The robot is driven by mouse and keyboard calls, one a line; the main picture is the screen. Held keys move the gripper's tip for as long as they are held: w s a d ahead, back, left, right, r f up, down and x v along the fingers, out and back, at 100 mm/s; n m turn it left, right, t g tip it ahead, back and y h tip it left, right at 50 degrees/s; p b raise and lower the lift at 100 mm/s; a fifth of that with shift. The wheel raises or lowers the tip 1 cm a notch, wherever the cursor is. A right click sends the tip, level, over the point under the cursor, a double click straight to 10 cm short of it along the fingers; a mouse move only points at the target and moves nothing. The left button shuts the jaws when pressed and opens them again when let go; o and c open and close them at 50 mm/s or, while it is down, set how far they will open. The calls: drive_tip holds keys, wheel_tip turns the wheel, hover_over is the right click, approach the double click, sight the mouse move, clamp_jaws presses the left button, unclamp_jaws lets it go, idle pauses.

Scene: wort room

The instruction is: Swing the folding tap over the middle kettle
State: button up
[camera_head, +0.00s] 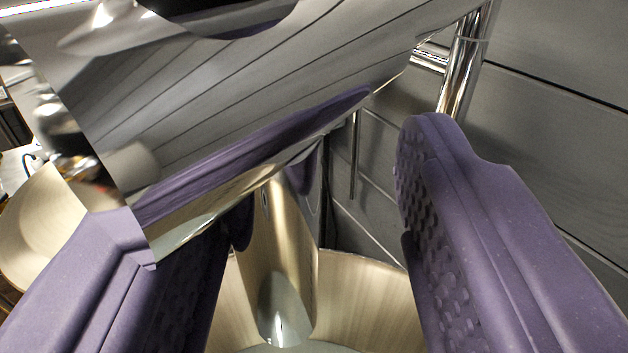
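My gripper (325,190) has two purple padded fingers, one at the lower left and one at the right, spread wide apart. No object is clamped between them. A large mirror-bright metal piece (250,90) fills the upper left and covers part of the left finger; it reflects purple. I cannot tell whether it is part of the folding tap or touches the finger. Chrome tubing (465,60) stands at the upper right, beyond the fingers; I cannot tell whether it belongs to the tap. An open brushed-metal kettle (370,290) lies below, between the fingers. Which kettle it is cannot be told.
A grey panelled wall (560,120) closes the right side. A thin metal rod (355,155) hangs before it. A pale curved metal vessel (35,220) shows at the left edge. The mirror-bright piece crowds the space above the left finger.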

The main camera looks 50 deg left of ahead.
drive_tip(key=shift+d, duration=0.1)
drive_tip(key=v, duration=0.7)
drive_tip(key=shift+s+d+b, duration=0.25)
drive_tip(key=shift+s+b, duration=0.05)
